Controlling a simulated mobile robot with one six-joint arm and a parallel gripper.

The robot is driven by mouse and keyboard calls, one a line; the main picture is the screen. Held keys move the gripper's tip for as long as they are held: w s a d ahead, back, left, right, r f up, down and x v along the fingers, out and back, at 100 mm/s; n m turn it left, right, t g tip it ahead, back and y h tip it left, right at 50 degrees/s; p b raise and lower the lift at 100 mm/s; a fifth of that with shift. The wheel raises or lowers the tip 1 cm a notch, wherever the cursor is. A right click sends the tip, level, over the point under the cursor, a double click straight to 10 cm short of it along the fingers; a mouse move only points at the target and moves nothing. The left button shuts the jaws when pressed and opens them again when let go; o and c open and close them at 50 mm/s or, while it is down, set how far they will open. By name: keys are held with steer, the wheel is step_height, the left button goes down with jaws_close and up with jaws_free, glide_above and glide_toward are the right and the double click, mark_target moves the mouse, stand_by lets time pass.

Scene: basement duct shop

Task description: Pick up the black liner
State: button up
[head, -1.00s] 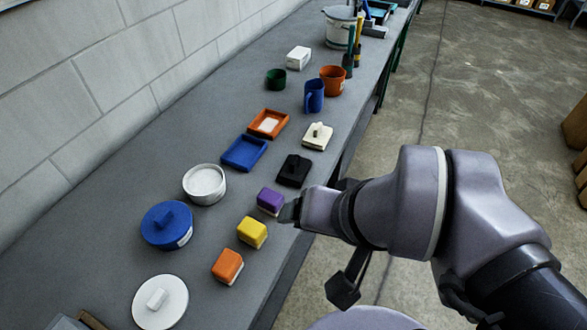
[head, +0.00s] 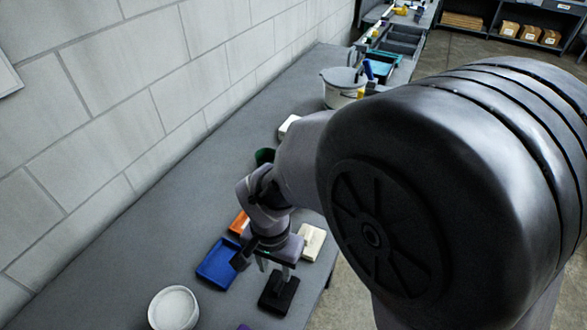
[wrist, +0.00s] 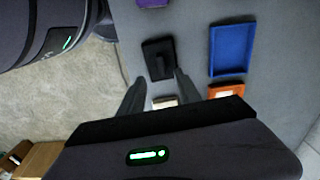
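The black liner (head: 278,293) is a flat dark rectangle with a raised grip on top, lying on the grey bench. It also shows in the wrist view (wrist: 158,58), just beyond my fingertips. My gripper (head: 275,270) points down above the liner in the head view. In the wrist view my gripper (wrist: 160,76) has its two fingers apart with nothing between them. I cannot tell the exact height left between the fingertips and the liner.
A blue tray (head: 217,263) and an orange tray (head: 239,222) lie left of my gripper. A cream block (head: 312,242) is close on its right. A white round dish (head: 173,309) stands nearer. A purple block (wrist: 152,3) is beyond the liner. The block wall borders the bench.

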mark_target(279, 284)
steer(key=f+b, duration=0.1)
steer(key=f, duration=0.3)
steer(key=f+b, duration=0.1)
steer(key=f, duration=0.3)
steer(key=f+b, duration=0.1)
steer(key=f, duration=0.2)
steer(key=shift+w+f+b, duration=0.3)
steer(key=shift+w+f, duration=0.1)
steer(key=shift+d+r, duration=0.1)
steer(key=shift+c, duration=0.2)
jaws_close()
